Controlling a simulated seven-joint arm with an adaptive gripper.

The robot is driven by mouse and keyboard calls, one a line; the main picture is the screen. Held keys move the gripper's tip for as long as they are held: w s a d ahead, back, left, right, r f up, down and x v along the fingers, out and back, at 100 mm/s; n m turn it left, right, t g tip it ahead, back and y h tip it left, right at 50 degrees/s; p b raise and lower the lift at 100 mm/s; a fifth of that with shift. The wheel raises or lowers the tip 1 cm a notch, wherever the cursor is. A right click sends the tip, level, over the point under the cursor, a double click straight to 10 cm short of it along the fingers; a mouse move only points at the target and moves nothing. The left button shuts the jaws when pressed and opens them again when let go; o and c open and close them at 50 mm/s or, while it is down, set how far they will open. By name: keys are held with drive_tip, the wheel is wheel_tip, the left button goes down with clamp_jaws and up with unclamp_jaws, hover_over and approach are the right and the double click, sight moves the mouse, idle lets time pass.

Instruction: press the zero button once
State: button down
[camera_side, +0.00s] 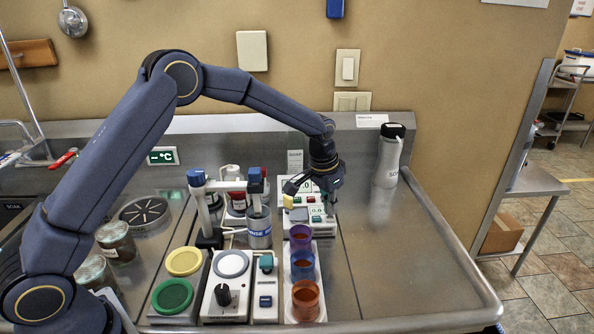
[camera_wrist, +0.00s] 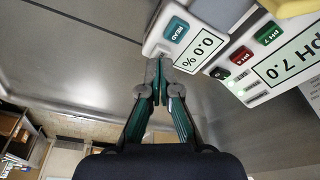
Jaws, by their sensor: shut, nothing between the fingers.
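My gripper (camera_wrist: 158,64) is shut and empty, with its fingertips together at the edge of a small white meter reading 0.0 % (camera_wrist: 197,48). This meter has a teal READ button (camera_wrist: 176,28). A small pale patch beside the fingertips (camera_wrist: 163,50) may be the zero button; the fingers partly cover it and its label is not legible. I cannot tell whether the tips touch it. In the side view my gripper (camera_side: 329,208) points down over the meters at the back of the steel counter.
A pH 7.0 meter (camera_wrist: 284,66) with red, green and black buttons stands beside the 0.0 % meter. In the side view, blue, purple and orange cups (camera_side: 305,299) and a knobbed stirrer (camera_side: 229,291) stand in front. The counter is clear right of them, up to a SOAP bottle (camera_side: 388,160).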

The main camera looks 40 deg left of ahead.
drive_tip(key=shift+w+v, duration=0.25)
drive_tip(key=shift+v, duration=0.85)
drive_tip(key=shift+w+v, duration=0.2)
drive_tip(key=shift+v, duration=0.95)
drive_tip(key=c, duration=1.9)
unclamp_jaws()
drive_tip(key=shift+d+r, duration=0.1)
